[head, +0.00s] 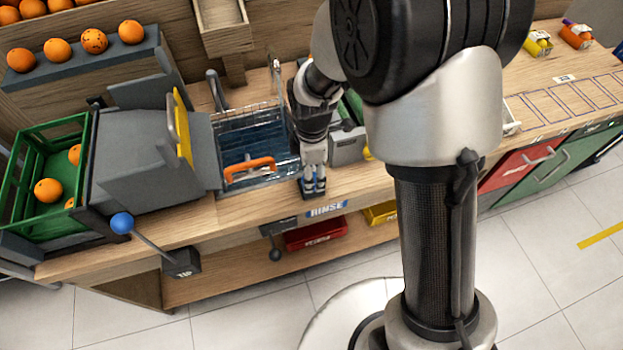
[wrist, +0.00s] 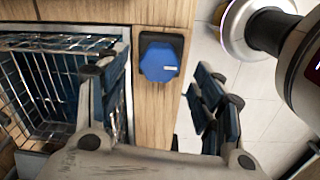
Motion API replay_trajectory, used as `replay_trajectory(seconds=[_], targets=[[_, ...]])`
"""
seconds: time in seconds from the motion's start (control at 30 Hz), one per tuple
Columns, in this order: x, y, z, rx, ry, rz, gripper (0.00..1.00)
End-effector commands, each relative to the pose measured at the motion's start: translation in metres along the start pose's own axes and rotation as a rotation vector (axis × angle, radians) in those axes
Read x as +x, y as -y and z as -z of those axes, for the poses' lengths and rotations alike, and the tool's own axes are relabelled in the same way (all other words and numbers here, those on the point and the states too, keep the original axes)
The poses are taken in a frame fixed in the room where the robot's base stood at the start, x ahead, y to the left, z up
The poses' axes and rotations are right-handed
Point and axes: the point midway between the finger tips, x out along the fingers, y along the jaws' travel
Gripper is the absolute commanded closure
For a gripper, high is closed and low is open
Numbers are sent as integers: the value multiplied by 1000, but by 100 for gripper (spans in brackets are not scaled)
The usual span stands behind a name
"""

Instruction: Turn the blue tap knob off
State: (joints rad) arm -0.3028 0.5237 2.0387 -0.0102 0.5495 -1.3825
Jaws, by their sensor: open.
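The blue tap knob (wrist: 160,61) is a faceted blue disc with a small white mark on its face, on a black plate set in the wooden counter. In the wrist view it lies between the two spread fingers of my gripper (wrist: 152,76), with clear gaps on both sides. My gripper is open and empty. In the head view my gripper (head: 314,184) points down at the counter's front edge, right of the sink, and hides the knob. I cannot tell how far the fingertips stand above the knob, or whether the tap is on.
The sink (head: 238,140) with a wire basket (wrist: 50,85) and an orange handle (head: 250,165) lies left of my gripper. A RINSE label (head: 327,209) is on the counter's front. A lever with a blue ball (head: 122,223) stands at the left. Grey tiled floor is in front.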

Motion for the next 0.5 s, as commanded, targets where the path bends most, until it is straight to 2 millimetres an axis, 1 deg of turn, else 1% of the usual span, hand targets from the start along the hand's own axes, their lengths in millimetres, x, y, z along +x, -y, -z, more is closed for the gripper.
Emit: replay_trajectory(seconds=[0.03, 0.2, 0.3, 0.5], targets=[[12, 1, 0, 0, 1, 4, 39], [30, 0, 0, 0, 0, 2, 39], [34, 0, 0, 0, 0, 0, 39], [35, 0, 0, 0, 0, -1, 39]])
